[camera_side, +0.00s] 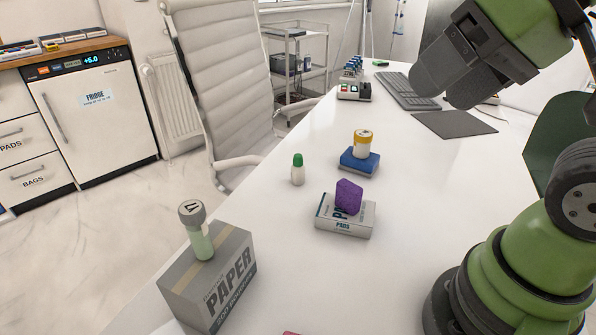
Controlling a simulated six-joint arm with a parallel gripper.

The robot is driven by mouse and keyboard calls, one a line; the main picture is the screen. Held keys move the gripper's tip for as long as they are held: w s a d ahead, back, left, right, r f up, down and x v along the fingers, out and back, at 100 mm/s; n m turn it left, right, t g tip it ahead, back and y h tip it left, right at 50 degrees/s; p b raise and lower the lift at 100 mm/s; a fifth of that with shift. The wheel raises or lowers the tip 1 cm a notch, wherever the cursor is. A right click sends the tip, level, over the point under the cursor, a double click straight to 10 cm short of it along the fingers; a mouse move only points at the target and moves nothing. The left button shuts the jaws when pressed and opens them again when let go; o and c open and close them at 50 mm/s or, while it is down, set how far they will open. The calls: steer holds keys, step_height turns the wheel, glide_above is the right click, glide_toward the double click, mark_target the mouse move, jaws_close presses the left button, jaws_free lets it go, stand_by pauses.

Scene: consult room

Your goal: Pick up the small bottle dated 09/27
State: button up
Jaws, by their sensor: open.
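Several small bottles are in view; I cannot read the date 09/27 on any of them. A pale green bottle with a grey, marked cap (199,236) stands on a PAPER box (222,282) at the front left. A white bottle with a green cap (298,173) stands on the white table. A white jar with a yellow cap (362,145) stands on a blue box (359,163). My gripper (441,88) is open and empty, high at the upper right, apart from all of these.
Behind are a device with small vials (352,85), a keyboard (406,92) and a dark mat (454,124). A chair (222,75) stands at the table's left edge. The table (300,275) is bare between the boxes.

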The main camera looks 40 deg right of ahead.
steer(key=w+d+g+h, duration=0.1)
steer(key=w+d+h, duration=0.1)
steer(key=w, duration=0.6)
steer(key=m+g+h, duration=0.1)
steer(key=g+h, duration=0.1)
glide_above(297, 166)
steer(key=s+a, duration=0.1)
steer(key=s, duration=0.4)
step_height(297, 166, down, 12)
steer(key=x, duration=1.3)
steer(key=shift+a+f, duration=0.15)
steer(key=shift+a, duration=0.15)
steer(key=shift+s+x, duration=0.2)
steer(key=shift+x, duration=2.7)
steer(key=shift+a, duration=0.15)
steer(key=c, duration=1)
